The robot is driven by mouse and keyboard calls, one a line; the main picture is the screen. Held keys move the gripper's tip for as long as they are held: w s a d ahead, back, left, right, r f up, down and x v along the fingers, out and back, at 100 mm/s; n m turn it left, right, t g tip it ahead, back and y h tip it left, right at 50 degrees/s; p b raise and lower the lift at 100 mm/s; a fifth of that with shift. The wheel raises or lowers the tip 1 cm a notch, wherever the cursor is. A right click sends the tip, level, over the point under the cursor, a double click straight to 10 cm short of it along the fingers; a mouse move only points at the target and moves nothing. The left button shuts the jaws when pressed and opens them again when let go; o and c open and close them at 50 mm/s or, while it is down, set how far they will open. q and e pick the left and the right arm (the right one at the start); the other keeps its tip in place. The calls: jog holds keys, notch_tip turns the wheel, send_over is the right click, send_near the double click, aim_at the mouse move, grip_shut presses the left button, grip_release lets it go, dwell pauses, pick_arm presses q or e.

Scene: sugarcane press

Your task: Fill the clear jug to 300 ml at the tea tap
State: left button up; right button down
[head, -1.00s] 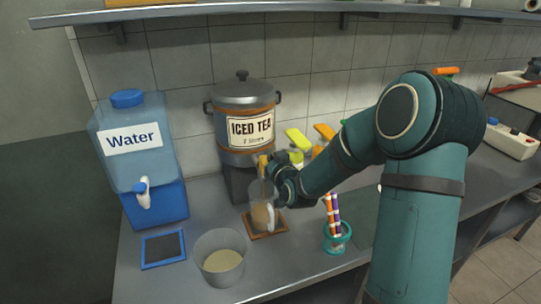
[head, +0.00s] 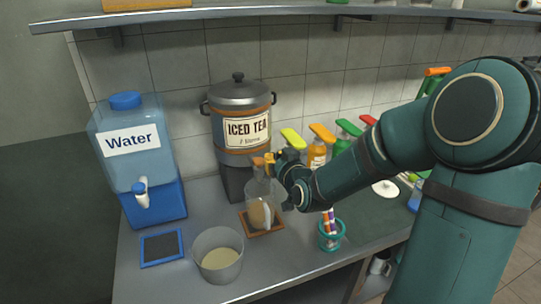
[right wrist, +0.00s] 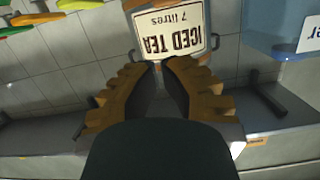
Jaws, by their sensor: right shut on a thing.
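The clear jug (head: 259,190) stands upright on a brown-framed mat (head: 270,231) below the iced tea urn (head: 225,141). Brown liquid shows in the jug's lower part; its level marks are too small to read. The orange tea tap (head: 257,162) is above the jug. My right gripper (head: 274,163) is at the tap, shut on its handle, and partly hides it. In the right wrist view the two brown-padded fingers (right wrist: 159,66) point at the urn's label (right wrist: 172,31); what they grip is hidden there. My left gripper is not in view.
The blue water dispenser (head: 137,165) stands at the left. A pot of pale contents (head: 219,276) and a blue-framed mat (head: 162,248) lie in front. A teal cup of markers (head: 333,240) is close below my right arm. Several bottles stand behind the arm.

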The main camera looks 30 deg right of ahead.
jog(key=shift+v, duration=1.3)
